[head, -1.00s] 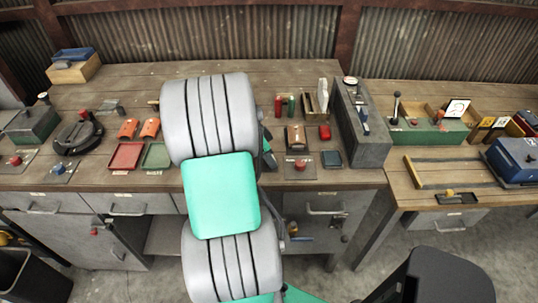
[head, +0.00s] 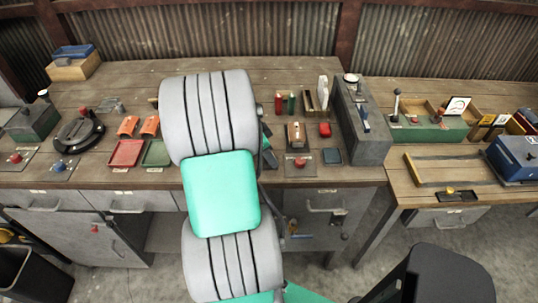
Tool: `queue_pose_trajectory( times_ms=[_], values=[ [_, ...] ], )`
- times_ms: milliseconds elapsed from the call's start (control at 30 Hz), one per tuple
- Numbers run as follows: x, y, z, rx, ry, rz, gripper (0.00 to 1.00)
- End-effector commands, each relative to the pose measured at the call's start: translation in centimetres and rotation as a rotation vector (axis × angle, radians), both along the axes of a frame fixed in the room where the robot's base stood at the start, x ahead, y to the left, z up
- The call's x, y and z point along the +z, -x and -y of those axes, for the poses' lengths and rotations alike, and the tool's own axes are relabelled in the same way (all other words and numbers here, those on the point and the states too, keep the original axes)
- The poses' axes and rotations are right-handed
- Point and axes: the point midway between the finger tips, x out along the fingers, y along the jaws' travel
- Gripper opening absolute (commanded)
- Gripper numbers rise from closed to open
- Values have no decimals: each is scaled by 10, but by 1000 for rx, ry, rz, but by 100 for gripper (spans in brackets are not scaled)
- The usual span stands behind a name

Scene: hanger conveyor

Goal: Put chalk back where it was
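My own grey and teal arm fills the middle of the head view and covers part of the workbench (head: 130,78). My gripper's fingers are hidden behind it; only a small dark and teal part shows at the arm's right edge. I cannot pick out the chalk for certain. A small brown block (head: 295,135) with a pale top stands on the bench right of the arm. Behind it is a small wooden holder (head: 309,101) beside an upright white piece (head: 322,92).
The back left of the bench has free room.

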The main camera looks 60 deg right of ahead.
Motion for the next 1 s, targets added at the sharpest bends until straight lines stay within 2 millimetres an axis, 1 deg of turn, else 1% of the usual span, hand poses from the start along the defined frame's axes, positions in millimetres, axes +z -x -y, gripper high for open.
queue_pose_trajectory(
  times_ms=[67, 300, 400, 500, 633, 667, 700, 733, 767, 800, 833, 867, 900, 967, 1000],
  values=[
    [13, -6, -4, 3, 6, 6, 48],
    [71, -22, -22, 4, 4, 5, 48],
    [90, -26, -28, 2, 4, 4, 48],
    [101, -29, -32, 3, 2, 2, 48],
    [106, -31, -35, 13, 0, 3, 48],
    [106, -35, -39, 39, -4, 3, 48],
    [108, -45, -48, 107, -10, 6, 48],
    [110, -56, -59, 186, -20, 7, 48],
    [112, -69, -74, 291, -30, 8, 48],
    [115, -90, -101, 466, -46, 8, 48],
    [117, -105, -127, 623, -60, 7, 48],
    [118, -119, -155, 790, -71, 5, 48],
    [118, -135, -197, 1026, -85, 1, 48],
    [116, -148, -261, 1372, -97, -9, 48],
    [113, -150, -300, 1584, -98, -16, 48]
  ],
)
